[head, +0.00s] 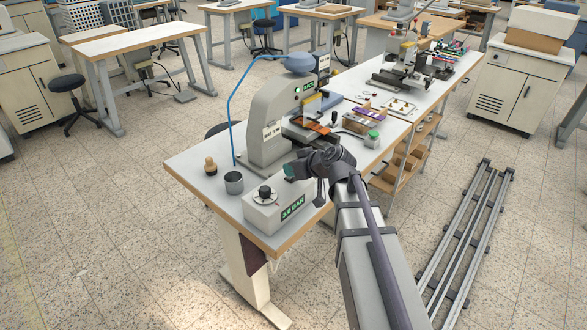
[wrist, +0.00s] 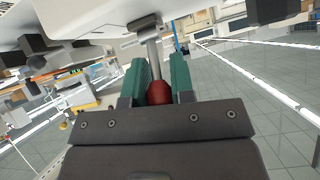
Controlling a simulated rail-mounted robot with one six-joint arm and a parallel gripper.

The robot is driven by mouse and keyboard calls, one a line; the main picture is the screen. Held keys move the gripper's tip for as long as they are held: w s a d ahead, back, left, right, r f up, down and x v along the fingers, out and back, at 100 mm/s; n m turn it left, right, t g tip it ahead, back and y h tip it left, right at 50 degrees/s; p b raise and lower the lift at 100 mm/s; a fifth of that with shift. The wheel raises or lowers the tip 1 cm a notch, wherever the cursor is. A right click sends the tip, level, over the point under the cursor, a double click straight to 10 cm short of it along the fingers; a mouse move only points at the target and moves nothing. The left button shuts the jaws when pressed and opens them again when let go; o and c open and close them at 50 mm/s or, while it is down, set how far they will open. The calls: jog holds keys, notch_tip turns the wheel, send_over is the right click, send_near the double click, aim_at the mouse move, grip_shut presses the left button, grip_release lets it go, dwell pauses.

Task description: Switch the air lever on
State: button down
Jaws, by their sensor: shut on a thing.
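The air lever shows in the wrist view as a grey rod (wrist: 154,62) with a red knob (wrist: 159,94) at its end. The rod comes from a dark grey mount (wrist: 145,22) on a pale surface. My gripper (wrist: 160,82) has its green pads on both sides of the red knob and is shut on it. In the head view my gripper (head: 291,170) is at the table's front edge, beside the white box (head: 277,211) with the green "3.0 BAR" label. The lever is hidden there behind my wrist.
The cream stamping press (head: 270,120) stands behind the box on the white table (head: 205,170). A grey cup (head: 234,183) and a wooden-handled stamp (head: 210,166) are to the left. Metal rails (head: 460,235) lie on the floor.

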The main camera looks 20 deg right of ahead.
jog(key=c, duration=1)
grip_release()
jog(key=p+v, duration=0.6)
jog(key=v, duration=0.5)
